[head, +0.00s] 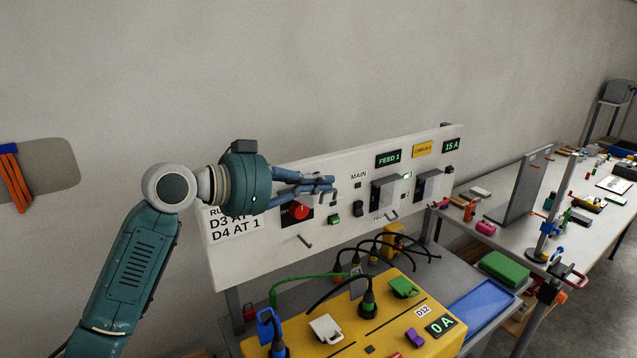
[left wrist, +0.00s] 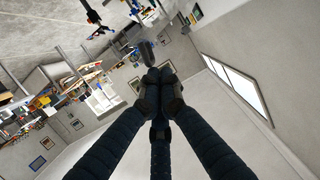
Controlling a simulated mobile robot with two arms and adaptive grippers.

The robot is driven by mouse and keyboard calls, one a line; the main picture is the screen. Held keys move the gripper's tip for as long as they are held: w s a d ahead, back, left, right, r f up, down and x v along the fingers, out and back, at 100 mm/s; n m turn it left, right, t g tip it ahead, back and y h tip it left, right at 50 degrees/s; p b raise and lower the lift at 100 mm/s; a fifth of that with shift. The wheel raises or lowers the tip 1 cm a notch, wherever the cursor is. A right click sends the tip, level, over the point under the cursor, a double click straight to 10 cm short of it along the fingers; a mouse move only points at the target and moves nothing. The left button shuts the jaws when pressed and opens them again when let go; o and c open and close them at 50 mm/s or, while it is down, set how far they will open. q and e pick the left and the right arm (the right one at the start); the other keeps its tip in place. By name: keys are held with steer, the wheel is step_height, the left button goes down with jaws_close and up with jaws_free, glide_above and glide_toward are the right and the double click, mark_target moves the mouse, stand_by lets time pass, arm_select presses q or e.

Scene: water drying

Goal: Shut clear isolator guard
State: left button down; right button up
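A panel (head: 255,265) stands along the wall. On it a red isolator knob (head: 298,211) sits on a dark plate, partly hidden behind my left gripper's fingers. I cannot make out the clear guard or its position. My left gripper (head: 333,184) is in front of the panel, just above and right of the knob, with its fingers pointing right. In the left wrist view its fingertips (left wrist: 158,88) are drawn together with nothing visible between them. Whether they touch the panel cannot be told. My right gripper is not in view.
Grey pegs (head: 305,241) stick out low on the panel. Two grey boxes (head: 384,196) and a black switch (head: 358,208) are further right. Below is a yellow unit (head: 400,332) with plugs and cables. A cluttered table (head: 481,241) stands to the right.

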arm_select(q)
step_height(320, 180, down, 10)
steer(key=s+d+r+m+t+y+b, duration=0.1)
steer(key=s+m+t+b, duration=0.15)
steer(key=m+b, duration=0.6)
steer(key=w+a+f+m+t+b, duration=0.2)
steer(key=w+f+m+b, duration=0.4)
steer(key=f, duration=0.3)
steer(key=shift+w+a+f+m+t+h, duration=0.3)
steer(key=shift+a+f+m+t, duration=0.1)
steer(key=shift+a+m, duration=0.35)
